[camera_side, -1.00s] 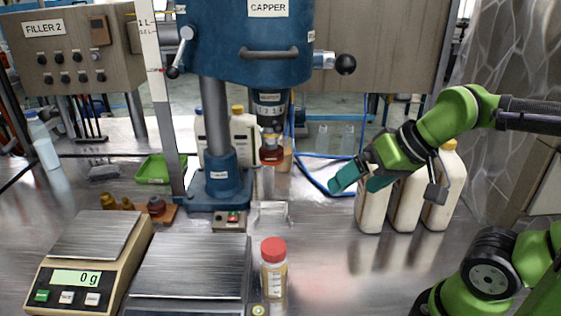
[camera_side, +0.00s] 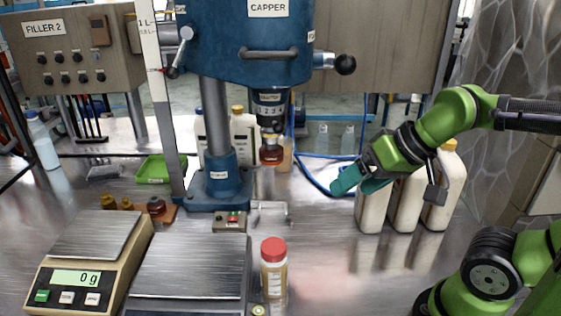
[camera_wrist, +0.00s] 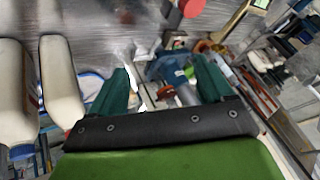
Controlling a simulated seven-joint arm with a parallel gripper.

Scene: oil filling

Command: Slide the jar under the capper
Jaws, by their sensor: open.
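The jar (camera_side: 274,279) stands upright on the metal bench at the front middle, beside a scale. It has a red lid (camera_side: 273,250) and a pale tan body. The blue capper (camera_side: 247,40) stands behind it, with its capping head (camera_side: 271,148) hanging above the bench. My gripper (camera_side: 350,184), with teal fingers, is open and empty, to the right of the capper head and apart from the jar. In the wrist view my two fingers (camera_wrist: 163,88) are spread, with nothing clearly between them. A red round top, probably the jar lid (camera_wrist: 191,8), shows at the top edge there.
Several cream bottles (camera_side: 404,203) stand close beside my gripper on the right. Two scales, one reading 0 g (camera_side: 96,237), sit at the front left. Bench between jar and cream bottles is clear.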

